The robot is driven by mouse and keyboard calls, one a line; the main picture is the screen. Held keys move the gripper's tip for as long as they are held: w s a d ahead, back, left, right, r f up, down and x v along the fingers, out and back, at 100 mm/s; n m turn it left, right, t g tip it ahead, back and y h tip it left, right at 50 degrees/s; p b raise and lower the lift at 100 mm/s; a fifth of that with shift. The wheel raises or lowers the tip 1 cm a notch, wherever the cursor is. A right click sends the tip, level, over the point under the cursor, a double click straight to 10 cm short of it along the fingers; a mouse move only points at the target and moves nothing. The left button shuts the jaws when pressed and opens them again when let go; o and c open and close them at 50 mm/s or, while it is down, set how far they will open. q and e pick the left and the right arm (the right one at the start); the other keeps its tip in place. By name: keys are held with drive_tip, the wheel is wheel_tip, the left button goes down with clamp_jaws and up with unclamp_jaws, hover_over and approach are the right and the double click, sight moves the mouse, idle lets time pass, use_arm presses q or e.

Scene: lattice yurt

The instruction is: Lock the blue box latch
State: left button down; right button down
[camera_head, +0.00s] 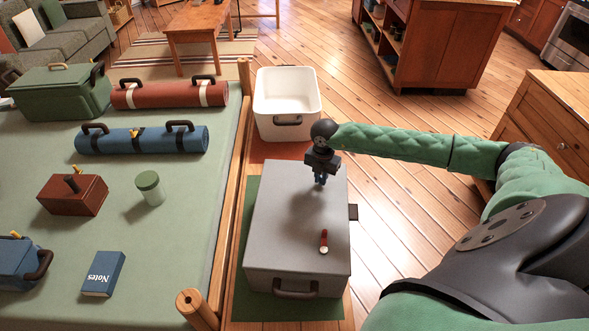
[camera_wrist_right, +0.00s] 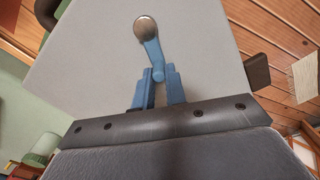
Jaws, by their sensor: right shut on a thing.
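A grey box (camera_head: 297,220) with a flat lid stands on a low wooden platform, right of the green bed. A red latch (camera_head: 324,241) with a pale round end lies on the near right part of its lid. My right gripper (camera_head: 320,181) points down over the lid's far half. In the right wrist view, a blue latch (camera_wrist_right: 152,50) with a round metal end (camera_wrist_right: 145,29) lies on the lid. Its narrow end is between the fingertips of my right gripper (camera_wrist_right: 161,74), which is shut on it. In the head view the gripper hides most of this latch. My left gripper is out of view.
A white bin (camera_head: 287,95) stands just beyond the grey box. A wooden rail (camera_head: 236,180) runs along its left. The bed (camera_head: 180,235) holds a blue roll (camera_head: 150,139), a red roll (camera_head: 165,95), a jar (camera_head: 150,188) and boxes. Open floor lies to the right.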

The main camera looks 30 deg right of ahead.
drive_tip(key=shift+s+d, duration=0.15)
drive_tip(key=c, duration=2.2)
unclamp_jaws()
drive_tip(key=shift+s+d, duration=0.45)
drive_tip(key=c, duration=2.2)
unclamp_jaws()
drive_tip(key=c, duration=2.2)
unclamp_jaws()
drive_tip(key=c, duration=0.8)
unclamp_jaws()
drive_tip(key=shift+o, duration=0.2)
drive_tip(key=shift+r, duration=0.1)
wheel_tip(320, 180, up, 7)
drive_tip(key=p, duration=0.2)
drive_tip(key=shift+p, duration=0.35)
